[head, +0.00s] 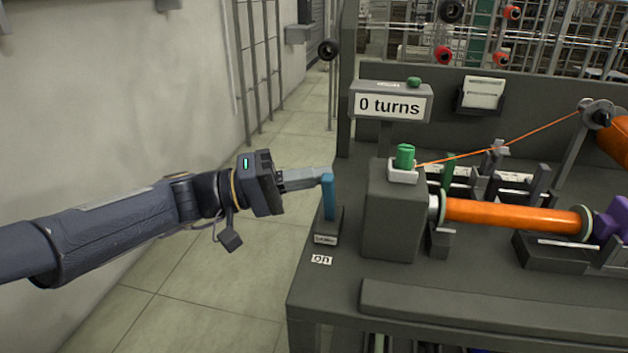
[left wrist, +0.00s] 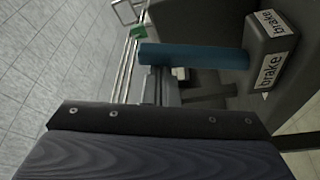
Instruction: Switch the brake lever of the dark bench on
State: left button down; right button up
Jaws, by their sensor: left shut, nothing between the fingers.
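The blue brake lever (head: 329,197) stands roughly upright on its small base (head: 326,238) at the left edge of the dark bench (head: 400,300). A label reading "on" (head: 321,260) lies on the bench in front of the base. In the left wrist view the lever (left wrist: 195,56) runs from its base, labelled "brake" (left wrist: 270,50). My left gripper (head: 322,178) is shut and empty, its fingertips at the upper part of the lever from the left. They look touching or very close; I cannot tell which. My right gripper is not in view.
Right of the lever stands a grey winding head (head: 392,215) with a green knob (head: 405,156) and an orange bobbin (head: 512,215). A "0 turns" display (head: 392,104) stands behind. An orange thread crosses above the bobbin. The floor left of the bench is clear.

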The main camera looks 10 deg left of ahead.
pick_arm(q)
jog(key=shift+s, duration=0.1)
jog(key=p+v, duration=0.1)
jog(key=v, duration=0.6)
jog(key=shift+a, duration=0.4)
